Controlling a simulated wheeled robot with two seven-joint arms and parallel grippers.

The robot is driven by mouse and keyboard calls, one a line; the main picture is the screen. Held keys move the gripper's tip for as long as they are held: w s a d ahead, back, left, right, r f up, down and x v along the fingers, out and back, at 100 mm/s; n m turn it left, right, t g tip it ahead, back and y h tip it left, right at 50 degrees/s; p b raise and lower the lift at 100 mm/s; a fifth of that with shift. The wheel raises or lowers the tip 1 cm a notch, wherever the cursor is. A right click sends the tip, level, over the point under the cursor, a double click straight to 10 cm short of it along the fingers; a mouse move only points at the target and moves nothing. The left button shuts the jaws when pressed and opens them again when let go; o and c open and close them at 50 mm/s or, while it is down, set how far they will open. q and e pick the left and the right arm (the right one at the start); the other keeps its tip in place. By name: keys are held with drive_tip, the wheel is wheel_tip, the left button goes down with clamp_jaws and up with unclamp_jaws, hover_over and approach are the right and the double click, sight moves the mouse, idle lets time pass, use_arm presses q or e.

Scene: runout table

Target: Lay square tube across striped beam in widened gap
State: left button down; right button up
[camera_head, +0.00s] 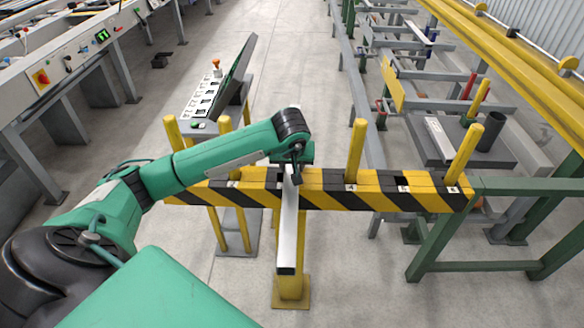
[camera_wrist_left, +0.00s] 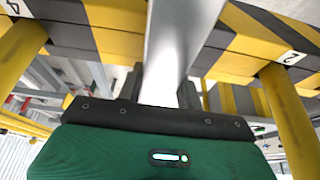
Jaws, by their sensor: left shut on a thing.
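A long pale square tube (camera_head: 287,232) points toward me, its dark open end nearest. My left gripper (camera_head: 294,174) is shut on it close to its far end, above the black-and-yellow striped beam (camera_head: 325,190). The tube crosses over the beam in the head view, between two yellow posts; I cannot tell whether it touches the beam. In the left wrist view the tube (camera_wrist_left: 182,40) runs up from between the dark fingers (camera_wrist_left: 165,92), with the striped beam (camera_wrist_left: 110,40) on both sides. My right gripper is out of view.
Yellow posts stand on the beam: one right of the tube (camera_head: 355,150), one at the right end (camera_head: 465,153), two left (camera_head: 172,134) (camera_head: 225,134). A control console (camera_head: 220,95) stands behind. A green frame (camera_head: 500,187) meets the beam's right end.

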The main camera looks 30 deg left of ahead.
use_arm(q)
drive_tip(key=shift+f, duration=0.5)
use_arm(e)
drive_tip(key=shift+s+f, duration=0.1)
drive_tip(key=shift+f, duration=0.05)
use_arm(q)
drive_tip(key=shift+f, duration=0.1)
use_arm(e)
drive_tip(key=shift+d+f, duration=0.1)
use_arm(q)
drive_tip(key=shift+f, duration=0.1)
drive_tip(key=c, duration=0.9)
unclamp_jaws()
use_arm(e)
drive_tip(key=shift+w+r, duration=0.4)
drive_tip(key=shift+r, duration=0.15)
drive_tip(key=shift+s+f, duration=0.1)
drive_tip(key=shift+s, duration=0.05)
